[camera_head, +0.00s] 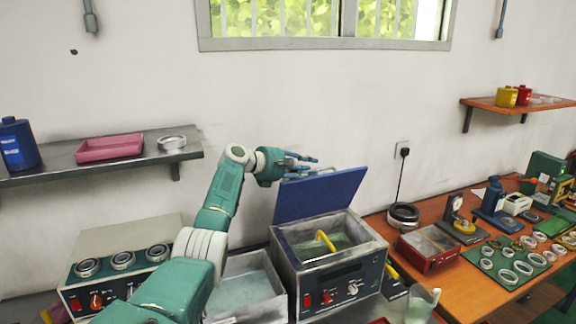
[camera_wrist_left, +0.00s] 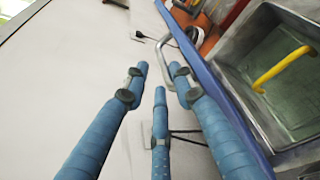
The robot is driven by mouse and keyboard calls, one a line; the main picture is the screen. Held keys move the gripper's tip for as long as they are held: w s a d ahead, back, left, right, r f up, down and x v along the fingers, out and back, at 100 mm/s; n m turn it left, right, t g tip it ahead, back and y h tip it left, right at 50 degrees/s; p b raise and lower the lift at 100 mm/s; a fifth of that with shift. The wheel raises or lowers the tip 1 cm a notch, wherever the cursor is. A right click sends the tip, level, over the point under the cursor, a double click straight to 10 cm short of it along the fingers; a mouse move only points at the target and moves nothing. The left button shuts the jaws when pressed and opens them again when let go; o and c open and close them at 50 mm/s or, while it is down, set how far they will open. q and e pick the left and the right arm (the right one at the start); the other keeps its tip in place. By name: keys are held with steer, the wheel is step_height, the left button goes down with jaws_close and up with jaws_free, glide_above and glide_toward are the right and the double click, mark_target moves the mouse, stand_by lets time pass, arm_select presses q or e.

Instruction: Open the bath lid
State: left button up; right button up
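The bath (camera_head: 330,262) is a grey metal box with a dark control panel. Its blue lid (camera_head: 318,195) stands raised at the rear, tilted up, with the basin uncovered. The lid's edge (camera_wrist_left: 215,85) and a metal handle (camera_wrist_left: 163,48) show in the left wrist view. My left gripper (camera_head: 312,166) is at the lid's upper edge. In the left wrist view its blue fingers (camera_wrist_left: 160,75) are spread apart with nothing between them. The right fingertip overlaps the handle in the picture; contact is unclear. My right gripper is not in view.
A yellow handle (camera_head: 326,240) stands in the basin. A second open tank (camera_head: 243,288) is left of the bath, and a ring-topped unit (camera_head: 122,268) is further left. The orange bench (camera_head: 460,275) at right holds rings and tools. A wall shelf (camera_head: 100,158) is behind the arm.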

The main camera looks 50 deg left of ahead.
arm_select(q)
steer(key=v, duration=1.1)
steer(key=shift+s+a+r, duration=0.1)
steer(key=shift+s+a, duration=0.1)
steer(key=shift+a, duration=0.15)
steer(key=shift+w+d, duration=0.1)
